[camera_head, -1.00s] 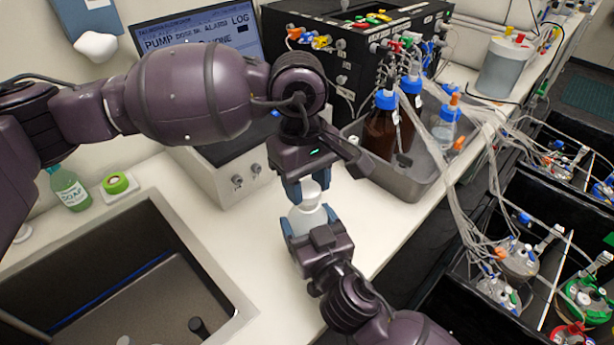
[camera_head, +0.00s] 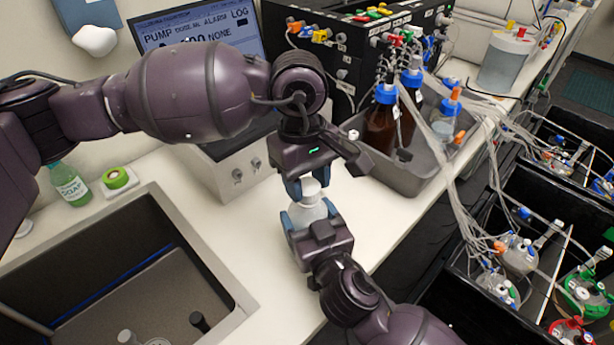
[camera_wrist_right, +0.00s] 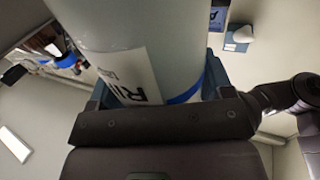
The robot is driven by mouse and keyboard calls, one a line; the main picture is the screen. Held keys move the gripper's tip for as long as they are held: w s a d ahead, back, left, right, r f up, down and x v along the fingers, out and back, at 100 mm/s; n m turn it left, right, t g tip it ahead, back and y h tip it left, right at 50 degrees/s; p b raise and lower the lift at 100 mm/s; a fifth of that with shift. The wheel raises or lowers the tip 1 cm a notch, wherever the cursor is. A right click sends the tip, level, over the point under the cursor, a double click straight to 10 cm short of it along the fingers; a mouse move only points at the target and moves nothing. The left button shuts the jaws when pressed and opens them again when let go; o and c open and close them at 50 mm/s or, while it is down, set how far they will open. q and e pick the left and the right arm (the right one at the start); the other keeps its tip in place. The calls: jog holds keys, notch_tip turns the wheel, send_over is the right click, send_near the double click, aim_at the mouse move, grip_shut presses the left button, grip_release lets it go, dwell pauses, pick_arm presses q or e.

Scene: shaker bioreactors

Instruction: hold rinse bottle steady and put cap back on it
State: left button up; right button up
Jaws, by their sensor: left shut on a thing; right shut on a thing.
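The white rinse bottle (camera_head: 307,214) stands upright near the counter's front edge. My right gripper (camera_head: 309,213) is shut on its body from the front. In the right wrist view the pale bottle (camera_wrist_right: 140,35) fills the top middle, with a white label starting "RIN" and a blue band, between the fingers of my right gripper (camera_wrist_right: 155,95). My left gripper (camera_head: 309,185) points down over the bottle, shut on the white cap (camera_head: 311,187). The cap is right at the bottle's top. I cannot tell whether it is seated on the neck.
A sink (camera_head: 120,270) lies at front left, with a green soap bottle (camera_head: 70,186) behind it. A pump unit with a screen (camera_head: 200,30) stands behind my left arm. A grey tray (camera_head: 415,180) with brown bottles and tubing is at right. Black bins (camera_head: 455,285) lie further right.

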pick_arm(q)
jog(key=shift+f, duration=0.15)
pick_arm(e)
jog(key=c, duration=0.4)
pick_arm(q)
jog(key=m, duration=0.4)
jog(key=shift+m+y, duration=0.3)
pick_arm(e)
jog(key=shift+c, duration=0.2)
pick_arm(q)
jog(key=m, duration=0.5)
jog(key=shift+d+m+y, duration=0.1)
jog(key=shift+m+y, duration=0.2)
jog(key=m, duration=0.5)
jog(key=shift+m+y, duration=0.3)
jog(key=shift+m, duration=0.1)
jog(key=m+t, duration=0.1)
jog(key=m, duration=0.5)
jog(key=shift+m, duration=0.4)
jog(key=o, duration=0.9)
